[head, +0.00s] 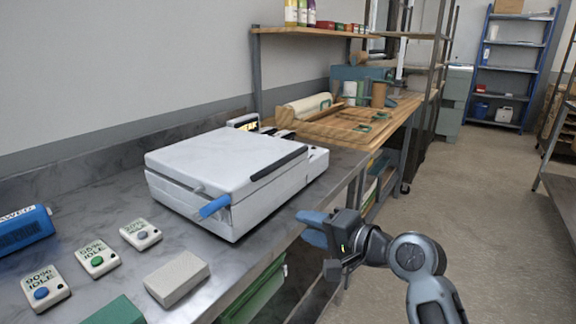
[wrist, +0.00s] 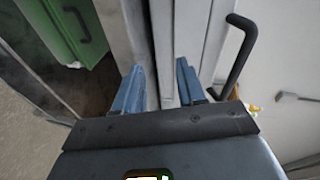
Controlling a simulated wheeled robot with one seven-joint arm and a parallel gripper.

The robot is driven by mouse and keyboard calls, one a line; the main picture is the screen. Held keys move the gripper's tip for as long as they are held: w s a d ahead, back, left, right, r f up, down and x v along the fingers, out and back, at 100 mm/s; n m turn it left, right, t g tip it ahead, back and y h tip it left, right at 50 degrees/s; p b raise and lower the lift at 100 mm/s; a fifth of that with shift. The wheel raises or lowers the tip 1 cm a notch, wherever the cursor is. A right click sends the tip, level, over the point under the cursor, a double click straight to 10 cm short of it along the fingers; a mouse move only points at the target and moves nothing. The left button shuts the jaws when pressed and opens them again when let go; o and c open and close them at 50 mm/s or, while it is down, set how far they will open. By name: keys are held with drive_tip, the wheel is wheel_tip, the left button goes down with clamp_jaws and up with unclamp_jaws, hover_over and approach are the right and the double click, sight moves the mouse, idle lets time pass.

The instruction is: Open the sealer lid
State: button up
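The white sealer (head: 230,175) stands on the metal counter with its lid (head: 225,155) down. A black bar handle (head: 279,160) runs along the lid's right-hand edge, and a blue lever (head: 214,207) sticks out at the near corner. My gripper (head: 310,226) is off the counter's edge, right of and below the sealer, apart from it. In the wrist view the blue fingers (wrist: 158,88) are spread with nothing held between them. A black bar handle (wrist: 238,55) shows there, right of the fingers, beside pale surfaces.
Several small boxes with buttons (head: 97,258), a beige block (head: 177,283) and a blue device (head: 24,231) lie on the counter (head: 205,262). A green container (head: 255,298) is below the counter. A wooden bench (head: 345,125) stands behind. The floor at right is open.

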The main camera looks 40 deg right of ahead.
sight(291, 158)
drive_tip(key=w+d+r+y, duration=0.1)
drive_tip(key=w+d+r, duration=0.15)
drive_tip(key=r, duration=0.35)
drive_tip(key=w+d+r+y, duration=0.2)
drive_tip(key=d+r, duration=0.1)
drive_tip(key=r, duration=0.3)
drive_tip(key=shift+f+p+x, duration=0.15)
drive_tip(key=shift+p+x, duration=0.05)
drive_tip(key=shift+x, duration=1.75)
drive_tip(key=shift+f+p+x, duration=0.1)
drive_tip(key=shift+p+x, duration=0.05)
drive_tip(key=shift+x, duration=1.85)
drive_tip(key=shift+h, duration=0.3)
clamp_jaws()
